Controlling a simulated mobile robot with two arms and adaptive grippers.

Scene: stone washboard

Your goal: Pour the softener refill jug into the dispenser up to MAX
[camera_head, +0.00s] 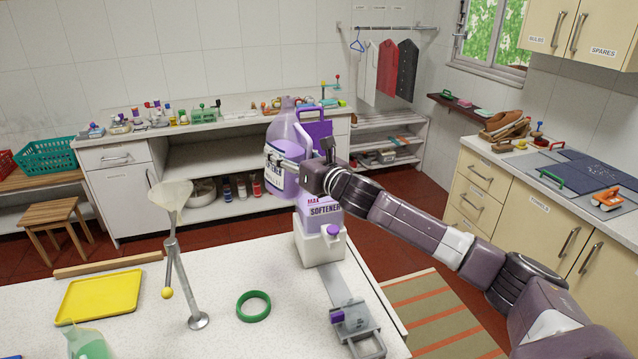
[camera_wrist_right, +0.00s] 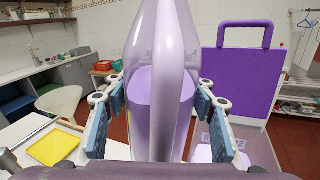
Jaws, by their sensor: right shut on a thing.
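The softener refill jug (camera_head: 284,128) is clear plastic, part full of purple liquid, with a white label. It is held up roughly upright, above and left of the dispenser. My right gripper (camera_head: 294,166) is shut on it; in the right wrist view the jug (camera_wrist_right: 160,110) stands between both fingers. The dispenser (camera_head: 322,208) has a purple tank marked SOFTENER, a red MAX mark, a white base and a purple tap. Its purple lid (camera_head: 314,130) stands open, also in the wrist view (camera_wrist_right: 238,80). The gripper partly hides the tank, so its level is unclear. My left gripper is out of view.
The counter holds a yellow tray (camera_head: 100,296), a funnel on a stand (camera_head: 170,200), a green ring (camera_head: 253,306) and a green-liquid bottle (camera_head: 86,342). A grey clamp-like fixture (camera_head: 355,325) lies in front of the dispenser. The counter's right edge is close to the dispenser.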

